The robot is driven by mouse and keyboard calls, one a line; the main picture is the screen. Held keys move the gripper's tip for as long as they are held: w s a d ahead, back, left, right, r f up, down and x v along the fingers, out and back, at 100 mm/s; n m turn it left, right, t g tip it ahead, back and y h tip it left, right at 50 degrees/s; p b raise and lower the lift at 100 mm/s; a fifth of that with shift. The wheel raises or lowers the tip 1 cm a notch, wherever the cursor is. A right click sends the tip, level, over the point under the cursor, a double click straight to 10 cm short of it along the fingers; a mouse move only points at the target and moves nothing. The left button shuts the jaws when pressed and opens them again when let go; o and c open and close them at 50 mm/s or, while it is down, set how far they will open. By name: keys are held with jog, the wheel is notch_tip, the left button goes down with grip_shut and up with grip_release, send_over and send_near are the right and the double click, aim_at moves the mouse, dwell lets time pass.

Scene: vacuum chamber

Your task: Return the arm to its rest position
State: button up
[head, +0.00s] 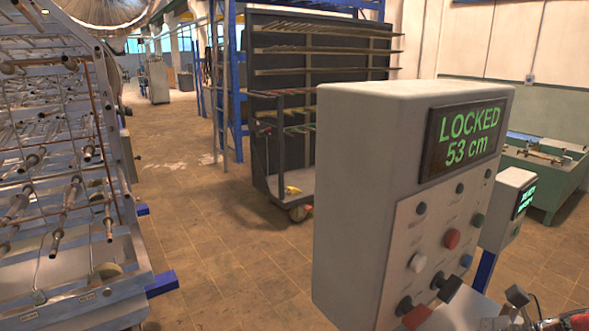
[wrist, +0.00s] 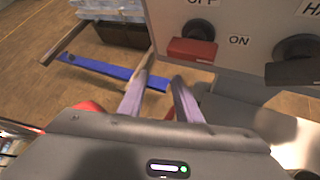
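My gripper (wrist: 164,76) shows in the wrist view with its two fingers apart and nothing between them. It is just below the front panel of a grey control box (head: 376,150). A red switch handle (wrist: 192,50) between OFF and ON labels is just above and right of the fingertips, and no contact shows. A black switch handle (wrist: 295,72) is farther right. In the head view, part of my arm shows at the bottom right corner, beside the box's lower edge. The box's display (head: 461,136) reads "LOCKED 53 cm" in green.
A metal rack with rods (head: 60,170) stands at the left. A dark shelf cart (head: 285,165) stands behind the box. A second, smaller box with a green display (head: 507,210) and a green bench (head: 545,180) are at the right. The tiled floor (head: 190,205) between rack and cart is clear.

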jog(key=s+a+r+n+h, duration=0.1)
jog(key=a+n+h, duration=0.4)
jog(key=n, duration=0.9)
jog(key=s+a+r+n+h, duration=0.1)
jog(key=s+a+n+h, duration=0.2)
jog(key=n, duration=1.1)
jog(key=a+h, duration=0.1)
jog(key=a, duration=0.1)
jog(key=shift+s+a+r+h, duration=0.2)
jog(key=shift+s+a+h, duration=0.1)
jog(key=shift+a+h, duration=0.1)
jog(key=shift+c, duration=0.5)
